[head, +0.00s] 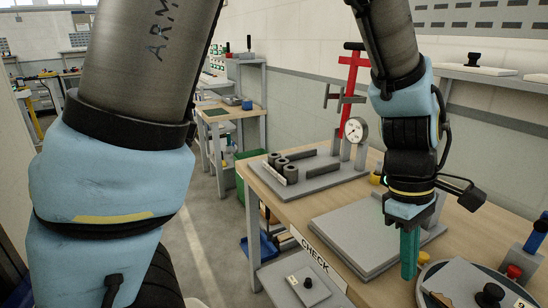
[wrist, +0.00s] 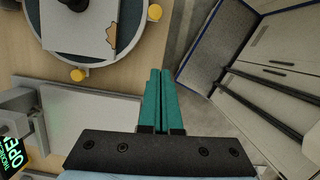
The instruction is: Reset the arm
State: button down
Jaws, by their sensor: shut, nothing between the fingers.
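My gripper (head: 409,255) hangs from my blue arm at the right of the head view, with its green fingers pointing down. The fingers are shut with nothing between them. In the wrist view my gripper (wrist: 160,74) reaches up from the lower middle, its two green fingers together. In the head view it is above the wooden table (head: 385,292), between the grey plate and the round fixture. Whether the fingertips touch anything is hard to tell.
A grey plate (head: 345,235) lies left of the gripper. A round fixture (head: 470,285) with black knob stands at the lower right. A dial gauge (head: 355,130) and red stand (head: 352,80) are behind. A floor aisle (head: 195,240) is free at left.

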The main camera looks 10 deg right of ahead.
jog(key=w+a+m+t, duration=0.3)
jog(key=w+a, duration=1.4)
jog(key=w, duration=0.1)
jog(key=w+a+m+t+y, duration=0.1)
jog(key=w+a+m, duration=0.1)
jog(key=a, duration=1.6)
jog(key=shift+w+r+m, duration=0.35)
jog(key=shift+w+m, duration=0.05)
jog(key=shift+w, duration=0.4)
